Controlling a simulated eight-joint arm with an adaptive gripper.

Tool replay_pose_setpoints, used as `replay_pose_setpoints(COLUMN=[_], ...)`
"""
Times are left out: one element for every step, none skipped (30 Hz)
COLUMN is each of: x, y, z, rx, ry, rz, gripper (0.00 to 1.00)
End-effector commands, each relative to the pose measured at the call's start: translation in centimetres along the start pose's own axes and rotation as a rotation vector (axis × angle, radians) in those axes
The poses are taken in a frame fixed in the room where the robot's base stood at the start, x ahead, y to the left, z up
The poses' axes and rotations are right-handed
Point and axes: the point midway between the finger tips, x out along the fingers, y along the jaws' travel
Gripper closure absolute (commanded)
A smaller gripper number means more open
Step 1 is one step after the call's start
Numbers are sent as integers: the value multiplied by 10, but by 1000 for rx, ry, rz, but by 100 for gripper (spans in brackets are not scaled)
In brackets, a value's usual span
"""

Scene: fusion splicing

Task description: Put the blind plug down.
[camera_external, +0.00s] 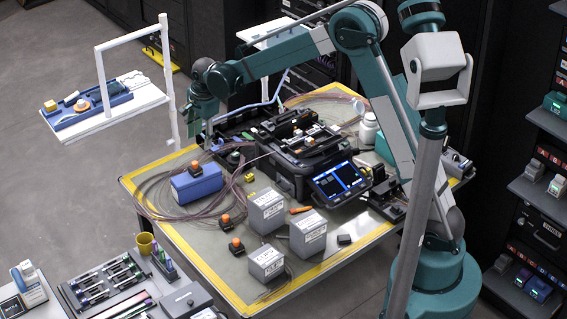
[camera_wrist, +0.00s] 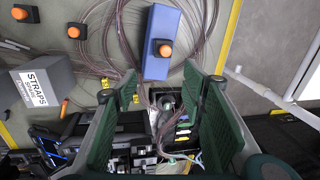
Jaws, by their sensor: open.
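My gripper (camera_wrist: 172,90) is open in the wrist view, with its two green fingers wide apart. Nothing is held between them. Below and between the fingers is a dark tray (camera_wrist: 186,125) with small items and cables. In the external view my gripper (camera_external: 203,122) hangs over the table's far left edge, beside this tray; its fingertips are hard to make out. I cannot pick out the blind plug with certainty in either view; it is too small or hidden among the tray's contents.
A blue box (camera_external: 196,184) with an orange-topped block, coiled cables (camera_external: 160,190) and a black splicer (camera_external: 298,155) with a screen are close by. Grey labelled boxes (camera_external: 308,234) stand nearer the front. A white frame (camera_external: 105,110) with a shelf stands left of the table.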

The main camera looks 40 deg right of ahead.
Motion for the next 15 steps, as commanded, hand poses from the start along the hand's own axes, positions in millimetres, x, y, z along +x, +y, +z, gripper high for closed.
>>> replay_pose_setpoints(x=[-10,-16,-23,-29,-35,-43,-49,-55,-63,-69,-75,-82,-88,-93,-100], y=[5,7,11,14,17,21,24,28,32,36,39,44,47,51,56], z=[-5,-7,-11,-14,-16,-20,-23,-26,-30,-33,-36,-40,-43,-45,-49], rx=[-18,-31,-49,-65,-79,-100,-116,-131,-152,-167,-182,-203,-218,-234,-255], ry=[-1,-1,-2,-2,-3,-3,-3,-3,-3,-3,-2,-2,-2,-1,0], rz=[-5,-9,-13,-17,-21,-28,-32,-37,-42,-46,-50,-56,-61,-66,-71], gripper=[59,59,59,59,59,59,59,59,59,59,59,59,59,59,59])
